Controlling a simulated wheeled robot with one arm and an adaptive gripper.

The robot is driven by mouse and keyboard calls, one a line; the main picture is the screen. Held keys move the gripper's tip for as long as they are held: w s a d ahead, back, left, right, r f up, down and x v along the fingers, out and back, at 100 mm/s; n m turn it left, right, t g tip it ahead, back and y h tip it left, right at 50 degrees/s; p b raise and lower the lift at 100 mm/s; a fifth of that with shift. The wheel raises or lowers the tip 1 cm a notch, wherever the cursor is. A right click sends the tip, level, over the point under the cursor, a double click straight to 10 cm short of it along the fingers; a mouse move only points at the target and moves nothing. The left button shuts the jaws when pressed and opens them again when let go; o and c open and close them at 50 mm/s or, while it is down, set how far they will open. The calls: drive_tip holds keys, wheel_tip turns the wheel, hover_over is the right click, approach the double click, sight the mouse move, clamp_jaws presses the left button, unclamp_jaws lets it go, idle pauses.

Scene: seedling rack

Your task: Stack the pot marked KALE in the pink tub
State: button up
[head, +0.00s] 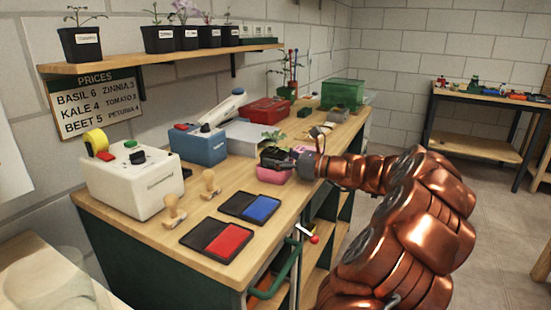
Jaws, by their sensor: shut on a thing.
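My gripper (291,160) reaches in from the right over the bench and is shut on a small dark pot (270,157) with a green seedling (273,138). The pot is at the pink tub (272,176), over or partly inside its opening; I cannot tell whether it touches the tub's bottom. The tub stands on the wooden bench. No label on the held pot can be read from here, so KALE is not confirmed on it. My gripper hides part of the pot's right side.
Ink pads, red (217,240) and blue (250,207), and wooden stamps (210,182) lie in front. A white machine (130,180), a blue box (198,144), a red box (266,111) and a green box (342,94) stand along the bench. Several potted plants line the wall shelf (160,57).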

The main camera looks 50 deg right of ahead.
drive_tip(key=shift+f, duration=0.4)
drive_tip(key=shift+f, duration=0.25)
drive_tip(key=o, duration=1.3)
drive_tip(key=shift+f, duration=0.15)
drive_tip(key=shift+r, duration=0.45)
drive_tip(key=p+v, duration=0.1)
drive_tip(key=v, duration=1.1)
drive_tip(key=shift+r, duration=0.4)
